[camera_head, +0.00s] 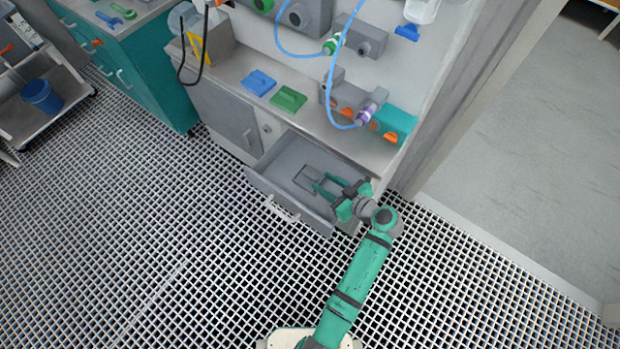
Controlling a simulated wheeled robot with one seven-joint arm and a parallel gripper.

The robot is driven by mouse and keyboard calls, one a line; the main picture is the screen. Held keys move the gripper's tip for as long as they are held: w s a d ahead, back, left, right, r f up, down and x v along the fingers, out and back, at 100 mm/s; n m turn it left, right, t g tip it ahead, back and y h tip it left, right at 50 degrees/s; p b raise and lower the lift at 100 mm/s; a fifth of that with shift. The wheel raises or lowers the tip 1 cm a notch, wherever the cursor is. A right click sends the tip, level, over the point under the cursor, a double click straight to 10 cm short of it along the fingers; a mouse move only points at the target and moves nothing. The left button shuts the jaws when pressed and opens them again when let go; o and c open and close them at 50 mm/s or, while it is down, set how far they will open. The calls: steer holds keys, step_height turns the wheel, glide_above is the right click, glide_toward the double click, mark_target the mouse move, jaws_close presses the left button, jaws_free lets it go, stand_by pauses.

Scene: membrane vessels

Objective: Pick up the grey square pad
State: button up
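The grey square pad (306,178) lies flat in the open grey drawer (277,190) of the cabinet. Its colour is close to that of the drawer floor. My gripper (318,182) is over the drawer, with its two green fingers pointing left at the right side of the pad. The fingers are spread apart, and I see nothing held between them. I cannot tell how high the fingertips are above the pad or whether they touch it.
The cabinet's worktop (235,75) above the drawer carries a blue pad (258,82) and a green pad (289,98). A light-blue hose (331,85) hangs at the back. A trolley with a blue bucket (41,96) stands far left. The grid floor in front is clear.

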mark_target(311, 175)
steer(key=shift+x, duration=2.75)
steer(key=shift+s+f, duration=0.1)
jaws_close()
